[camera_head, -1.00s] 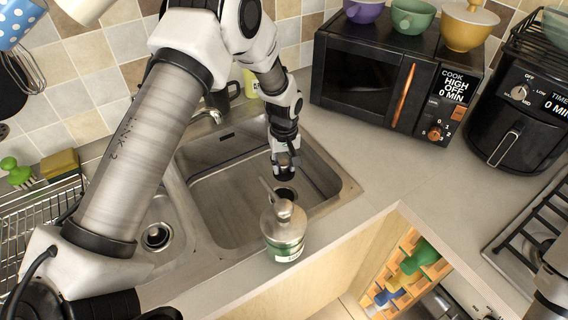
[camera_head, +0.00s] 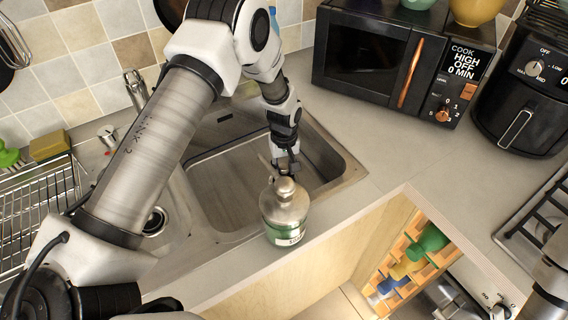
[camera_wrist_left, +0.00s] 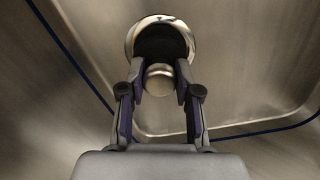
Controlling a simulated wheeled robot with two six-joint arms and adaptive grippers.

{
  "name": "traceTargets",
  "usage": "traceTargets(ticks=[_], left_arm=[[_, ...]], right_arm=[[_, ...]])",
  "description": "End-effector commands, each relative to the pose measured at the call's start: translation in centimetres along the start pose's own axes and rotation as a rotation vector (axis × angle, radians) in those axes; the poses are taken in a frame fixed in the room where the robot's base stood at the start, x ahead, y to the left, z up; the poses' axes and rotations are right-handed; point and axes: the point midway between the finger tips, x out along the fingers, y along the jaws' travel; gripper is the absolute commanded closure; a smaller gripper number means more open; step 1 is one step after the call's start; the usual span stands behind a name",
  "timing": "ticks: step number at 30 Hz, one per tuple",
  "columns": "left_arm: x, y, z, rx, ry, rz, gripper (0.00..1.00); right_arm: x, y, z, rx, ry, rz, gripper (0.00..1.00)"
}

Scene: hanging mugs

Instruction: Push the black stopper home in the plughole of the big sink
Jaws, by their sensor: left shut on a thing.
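The black stopper (camera_wrist_left: 160,42) shows in the left wrist view, inside or just over the chrome ring of the plughole (camera_wrist_left: 133,38). I cannot tell how deep it sits. My left gripper (camera_wrist_left: 160,76) is shut on the stopper, with a finger on each side of its round silver knob (camera_wrist_left: 158,79). In the head view my left gripper (camera_head: 287,165) reaches down into the big sink (camera_head: 225,190). The soap dispenser hides the stopper and plughole there. My right gripper is not in view; only part of my right arm shows at the right edge.
A soap dispenser (camera_head: 284,215) stands on the sink's front rim, very close in front of my left gripper. A small sink (camera_head: 155,222) and wire rack (camera_head: 45,190) lie left. A black microwave (camera_head: 365,60) stands behind right. The counter between is clear.

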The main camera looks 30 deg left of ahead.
Motion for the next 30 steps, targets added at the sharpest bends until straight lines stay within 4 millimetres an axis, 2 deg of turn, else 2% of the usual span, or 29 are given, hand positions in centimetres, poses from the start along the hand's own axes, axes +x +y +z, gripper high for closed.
traceTargets(ticks=[3, 30], left_arm=[[0.71, 0.00, 0.00, 0.000, 0.000, 0.000, 1.00], [0.73, -0.01, 0.00, 0.000, 0.000, 0.001, 1.00]], right_arm=[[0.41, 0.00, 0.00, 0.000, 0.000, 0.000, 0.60], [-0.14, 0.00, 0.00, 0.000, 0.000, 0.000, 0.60]])
